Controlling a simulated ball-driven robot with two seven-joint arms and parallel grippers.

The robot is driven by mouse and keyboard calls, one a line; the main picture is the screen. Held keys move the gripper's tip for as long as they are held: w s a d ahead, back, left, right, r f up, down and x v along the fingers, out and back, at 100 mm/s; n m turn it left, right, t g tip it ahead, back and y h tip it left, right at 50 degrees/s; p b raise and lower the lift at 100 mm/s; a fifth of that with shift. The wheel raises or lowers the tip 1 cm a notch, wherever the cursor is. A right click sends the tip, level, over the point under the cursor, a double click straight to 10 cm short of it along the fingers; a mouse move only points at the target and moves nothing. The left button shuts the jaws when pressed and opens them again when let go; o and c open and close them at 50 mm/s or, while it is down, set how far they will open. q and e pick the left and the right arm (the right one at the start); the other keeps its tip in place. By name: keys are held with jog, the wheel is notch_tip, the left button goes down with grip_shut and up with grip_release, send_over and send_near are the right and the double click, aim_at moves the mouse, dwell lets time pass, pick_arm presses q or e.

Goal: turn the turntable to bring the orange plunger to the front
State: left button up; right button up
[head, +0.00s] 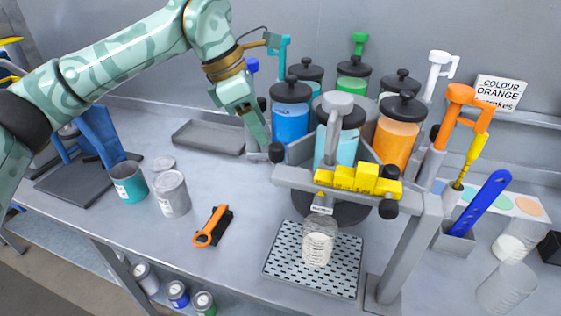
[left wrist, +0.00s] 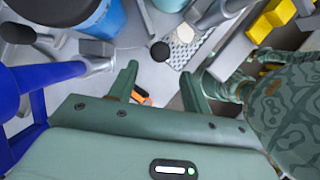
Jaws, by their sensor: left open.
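The turntable carries several lidded canisters; its dark base (head: 345,212) shows only partly. The orange plunger (head: 462,98) stands at the right side, beside the frame's right post, near the orange canister (head: 396,140). A grey plunger (head: 338,106) is at the front, above the light teal canister (head: 347,148). White (head: 439,66), green (head: 359,42), teal (head: 283,45) and blue (head: 252,66) plungers stand around the back and left. My left gripper (head: 264,140) is open and empty at the turntable's left, close to the blue canister (head: 290,120). In the left wrist view its fingers (left wrist: 158,72) are apart.
A grey frame with yellow blocks (head: 358,180) crosses the front, above a clear cup (head: 319,242) on a perforated plate (head: 285,262). An orange-handled tool (head: 212,226) lies left of it. A grey tray (head: 210,137) and tins (head: 171,194) stand left. A COLOUR ORANGE sign (head: 499,93) is behind.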

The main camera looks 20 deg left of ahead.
pick_arm(q)
jog(key=b+x, duration=0.1)
jog(key=x, duration=0.9)
jog(key=shift+w+d+f, duration=0.15)
jog(key=shift+w+f, duration=0.05)
jog(key=shift+f, duration=0.1)
grip_shut()
